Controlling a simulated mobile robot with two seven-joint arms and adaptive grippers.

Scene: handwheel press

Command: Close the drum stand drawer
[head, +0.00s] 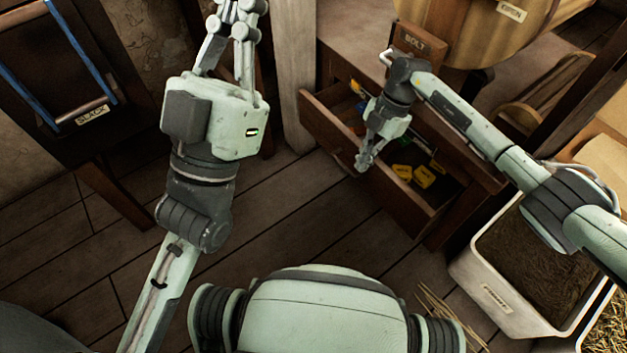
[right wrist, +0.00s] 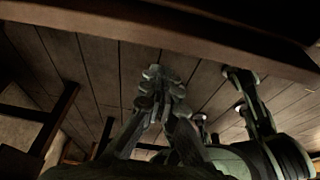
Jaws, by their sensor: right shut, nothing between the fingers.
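The wooden drawer (head: 400,205) of the drum stand (head: 352,52) is pulled open in the head view, with several small yellow pieces and other items inside. My right gripper (head: 363,163) is shut and empty, pointing down at the drawer's front panel; whether it touches cannot be told. In the right wrist view its fingers (right wrist: 157,82) are together over the floor, below a wooden edge across the top. My left gripper (head: 232,14) is at the top of the head view, left of the drawer and away from it; its fingertips are at the picture edge.
A drum (head: 475,30) sits on the stand above the drawer. A white bin (head: 490,292) of dark material stands right of the drawer. A wooden post (head: 294,75) stands at its left. The plank floor (head: 300,215) in front is clear.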

